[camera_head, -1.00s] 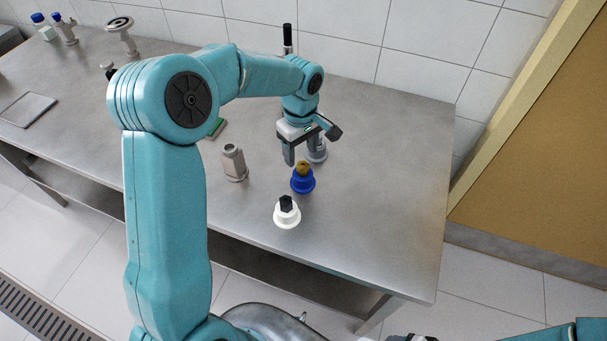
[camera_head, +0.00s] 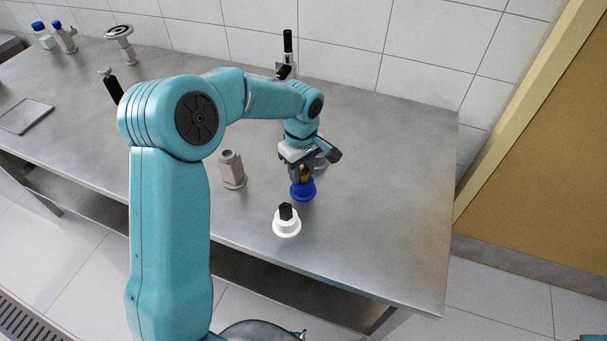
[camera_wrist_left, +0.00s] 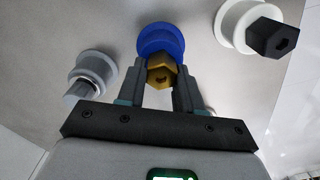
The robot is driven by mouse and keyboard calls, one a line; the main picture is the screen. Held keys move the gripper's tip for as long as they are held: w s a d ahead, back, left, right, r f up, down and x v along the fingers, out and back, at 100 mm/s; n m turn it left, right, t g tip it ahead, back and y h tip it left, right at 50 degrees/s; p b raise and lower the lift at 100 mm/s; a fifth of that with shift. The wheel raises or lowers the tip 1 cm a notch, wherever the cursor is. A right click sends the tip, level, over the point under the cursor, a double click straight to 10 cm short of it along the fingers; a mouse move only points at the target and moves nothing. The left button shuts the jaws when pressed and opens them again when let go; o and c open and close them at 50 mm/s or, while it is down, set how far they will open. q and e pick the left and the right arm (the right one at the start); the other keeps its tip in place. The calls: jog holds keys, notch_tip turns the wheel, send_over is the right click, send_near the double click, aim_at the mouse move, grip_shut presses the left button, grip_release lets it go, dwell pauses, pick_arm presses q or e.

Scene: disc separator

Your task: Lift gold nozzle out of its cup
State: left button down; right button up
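The gold nozzle (camera_wrist_left: 161,73) has a hexagonal head and sits upright in a blue cup (camera_head: 303,190) on the steel table. In the wrist view the blue cup (camera_wrist_left: 161,38) shows just beyond the nozzle. My left gripper (camera_wrist_left: 160,80) has one finger on each side of the nozzle, very near it; I cannot tell whether they press on it. In the head view my left gripper (camera_head: 298,172) is low over the cup and partly hides the nozzle (camera_head: 304,174). My right gripper is not in view.
A white cup with a black hexagonal piece (camera_head: 286,212) stands in front of the blue cup. A beige-grey fitting (camera_head: 231,170) stands to the left. The table (camera_head: 390,200) is clear on the right.

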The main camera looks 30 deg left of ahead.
aim_at(302, 170)
pick_arm(q)
jog(key=shift+r+p, duration=0.55)
jog(key=shift+r, duration=0.45)
notch_tip(302, 170, up, 4)
jog(key=p, duration=0.3)
jog(key=shift+r, duration=0.3)
